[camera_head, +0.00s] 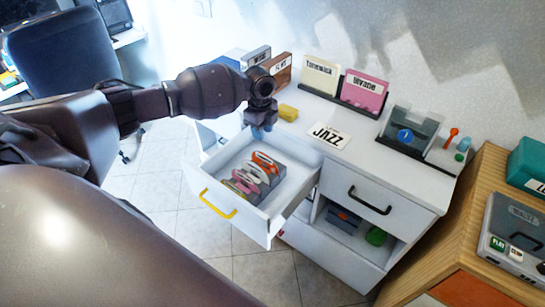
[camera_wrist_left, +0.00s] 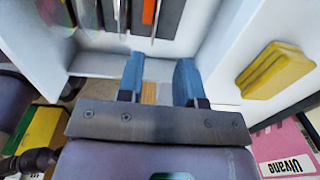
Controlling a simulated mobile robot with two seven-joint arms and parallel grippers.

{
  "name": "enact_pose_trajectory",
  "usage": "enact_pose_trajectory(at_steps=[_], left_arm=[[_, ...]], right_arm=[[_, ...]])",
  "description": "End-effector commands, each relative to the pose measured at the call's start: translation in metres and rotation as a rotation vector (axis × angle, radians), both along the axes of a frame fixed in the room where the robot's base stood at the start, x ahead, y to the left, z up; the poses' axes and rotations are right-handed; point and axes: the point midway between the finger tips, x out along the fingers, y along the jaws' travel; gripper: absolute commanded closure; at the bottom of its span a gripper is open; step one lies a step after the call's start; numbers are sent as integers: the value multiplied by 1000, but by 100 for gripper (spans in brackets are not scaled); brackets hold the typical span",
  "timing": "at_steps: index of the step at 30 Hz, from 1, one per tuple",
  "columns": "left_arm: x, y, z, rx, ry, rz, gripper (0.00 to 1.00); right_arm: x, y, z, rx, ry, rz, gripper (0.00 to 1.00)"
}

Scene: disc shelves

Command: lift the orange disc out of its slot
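The orange disc (camera_head: 265,160) stands on edge in a grey slotted rack (camera_head: 272,176) inside an open white drawer (camera_head: 222,177). It is the rearmost of several discs there. In the left wrist view a thin orange edge (camera_wrist_left: 149,12) shows at the top, in a dark rack. My left gripper (camera_head: 262,132), with blue fingertips, is above the drawer's back end, apart from the disc. In the left wrist view its two fingers (camera_wrist_left: 160,75) are spread with nothing between them. My right gripper is not in view.
A yellow block (camera_head: 288,112) and a JAZZ card (camera_head: 329,135) lie on the white cabinet top near my left gripper. Sleeves in a black holder (camera_head: 343,100) stand behind. The drawer's yellow handle (camera_head: 218,204) faces front. A wooden cabinet (camera_head: 440,235) stands at right.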

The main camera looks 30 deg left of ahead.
Motion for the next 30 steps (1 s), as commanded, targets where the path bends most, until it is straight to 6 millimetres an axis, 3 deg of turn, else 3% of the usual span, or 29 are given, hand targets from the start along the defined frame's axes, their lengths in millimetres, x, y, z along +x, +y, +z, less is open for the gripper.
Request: enact_pose_trajectory(at_steps=[11,20,30], left_arm=[[1,-1,-44,-1,3,1,67],[1,-2,-64,0,2,0,67],[0,-5,-107,-1,3,1,67]], right_arm=[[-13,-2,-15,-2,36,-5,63],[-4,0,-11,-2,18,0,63],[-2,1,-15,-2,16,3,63]])
